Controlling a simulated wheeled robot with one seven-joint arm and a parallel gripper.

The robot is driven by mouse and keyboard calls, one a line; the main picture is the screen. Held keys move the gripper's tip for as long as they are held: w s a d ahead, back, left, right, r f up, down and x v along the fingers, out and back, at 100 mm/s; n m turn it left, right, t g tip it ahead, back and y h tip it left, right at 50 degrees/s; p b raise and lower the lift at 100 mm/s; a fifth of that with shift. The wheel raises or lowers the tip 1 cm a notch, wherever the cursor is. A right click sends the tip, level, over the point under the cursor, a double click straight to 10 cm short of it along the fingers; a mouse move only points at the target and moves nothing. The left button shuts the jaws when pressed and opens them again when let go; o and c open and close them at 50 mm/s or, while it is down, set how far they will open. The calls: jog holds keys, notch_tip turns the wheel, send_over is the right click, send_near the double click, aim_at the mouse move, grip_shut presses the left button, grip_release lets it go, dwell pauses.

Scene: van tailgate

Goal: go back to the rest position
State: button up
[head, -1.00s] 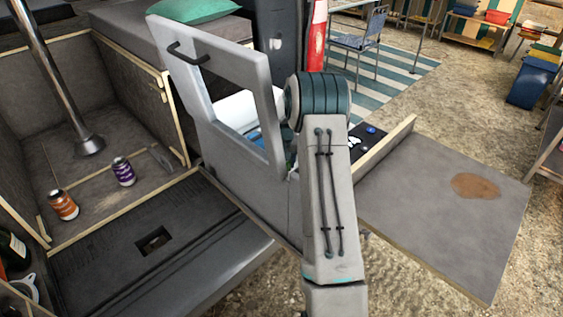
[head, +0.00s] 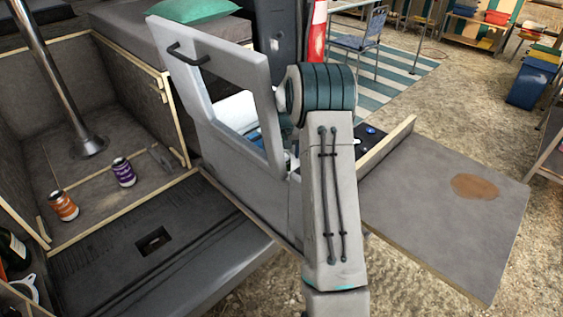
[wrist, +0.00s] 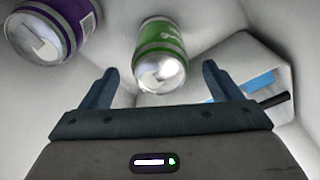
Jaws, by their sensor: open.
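My gripper (wrist: 160,85) shows in the wrist view with its two dark fingers spread apart. It is open. A green can (wrist: 160,55) lies beyond and between the fingertips, its shiny end towards me; I cannot tell whether a finger touches it. A purple can (wrist: 50,30) is at the upper left of the wrist view, apart from the fingers. Both are inside a white-walled container (wrist: 240,60). In the head view my arm runs up the middle and hides my gripper behind it and the grey lid.
A raised grey lid (head: 185,100) with a window stands left of my arm. A tan-edged side board (head: 440,215) with a brown stain is at right. An orange can (head: 63,206) and a purple can (head: 124,172) stand in the van at left. A blue chair (head: 360,40) is behind.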

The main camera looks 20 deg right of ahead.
notch_tip(320, 180, up, 9)
jog(key=s, duration=0.1)
